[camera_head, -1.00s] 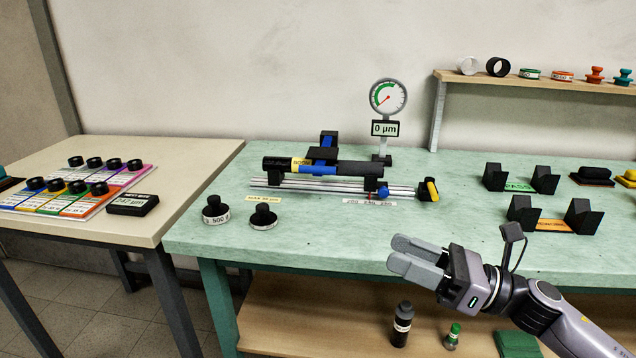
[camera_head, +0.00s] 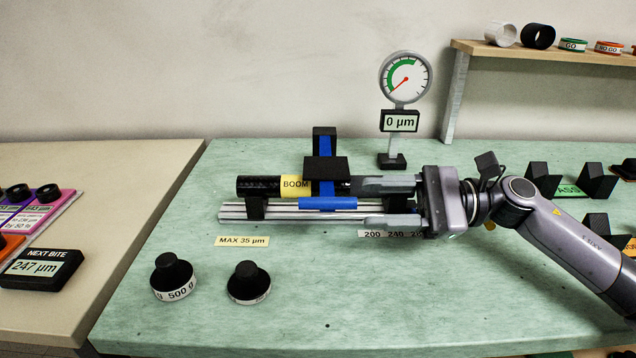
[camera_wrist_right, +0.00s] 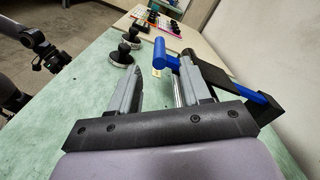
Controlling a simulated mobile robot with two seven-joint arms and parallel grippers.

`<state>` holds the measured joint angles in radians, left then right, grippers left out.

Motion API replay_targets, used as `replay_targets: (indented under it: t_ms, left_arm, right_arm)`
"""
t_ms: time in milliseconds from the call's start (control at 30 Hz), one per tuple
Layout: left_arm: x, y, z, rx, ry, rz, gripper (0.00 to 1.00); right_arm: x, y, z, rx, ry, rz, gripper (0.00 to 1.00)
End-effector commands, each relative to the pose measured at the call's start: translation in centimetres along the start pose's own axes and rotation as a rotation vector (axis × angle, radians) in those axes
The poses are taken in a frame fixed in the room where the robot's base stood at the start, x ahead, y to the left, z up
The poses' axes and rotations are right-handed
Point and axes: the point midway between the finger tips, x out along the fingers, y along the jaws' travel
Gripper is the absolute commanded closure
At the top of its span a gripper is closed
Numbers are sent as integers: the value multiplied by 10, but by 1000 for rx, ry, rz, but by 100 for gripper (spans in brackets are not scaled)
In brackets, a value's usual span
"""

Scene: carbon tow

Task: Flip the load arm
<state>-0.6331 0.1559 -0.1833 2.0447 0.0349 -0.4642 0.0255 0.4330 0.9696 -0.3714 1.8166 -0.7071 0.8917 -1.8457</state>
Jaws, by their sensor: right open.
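The load arm shows blue and black, with a blue crossbar (camera_head: 328,203) lying level in front of the dark tube marked BOOM (camera_head: 258,187). A black block (camera_head: 326,169) sits over the tube, and a blue strip runs back to a black upright. My right gripper (camera_head: 366,203) is open and comes from the right. Its fingertips are at the crossbar's right end, one behind and one in front. In the right wrist view the crossbar (camera_wrist_right: 161,52) stands beyond the gap between the fingers (camera_wrist_right: 160,88). I cannot tell whether they touch it. My left gripper is not in the head view.
A dial gauge (camera_head: 405,77) reading 0 µm stands behind the rig. Two black-knobbed weights (camera_head: 174,277) (camera_head: 248,283) stand at the front left. Black V-blocks (camera_head: 597,181) are at the right, partly behind my arm. The green bench's front middle is clear.

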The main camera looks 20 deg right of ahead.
Motion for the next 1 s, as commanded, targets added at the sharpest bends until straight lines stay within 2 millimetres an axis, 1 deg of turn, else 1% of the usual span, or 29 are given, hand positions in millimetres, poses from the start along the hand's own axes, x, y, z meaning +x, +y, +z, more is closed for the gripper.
replay_targets:
  t_ms: [67,167,400,500,600,733,967,1000]
  left_arm:
    - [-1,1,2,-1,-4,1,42]
    - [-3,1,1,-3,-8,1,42]
    - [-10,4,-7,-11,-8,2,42]
    - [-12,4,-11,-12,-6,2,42]
    - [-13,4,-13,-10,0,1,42]
    - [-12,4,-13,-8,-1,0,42]
    - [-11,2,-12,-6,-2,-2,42]
    - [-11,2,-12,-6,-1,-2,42]
  right_arm:
    - [2,0,1,0,-1,0,53]
    - [9,-1,2,-1,-2,-1,53]
    - [44,-2,3,0,-4,0,53]
    - [57,-2,3,1,-4,-2,53]
    - [66,-1,1,1,-1,-1,53]
    - [71,-1,0,1,-1,-1,53]
    - [72,0,0,1,0,-1,53]
    - [72,0,0,1,0,-1,66]
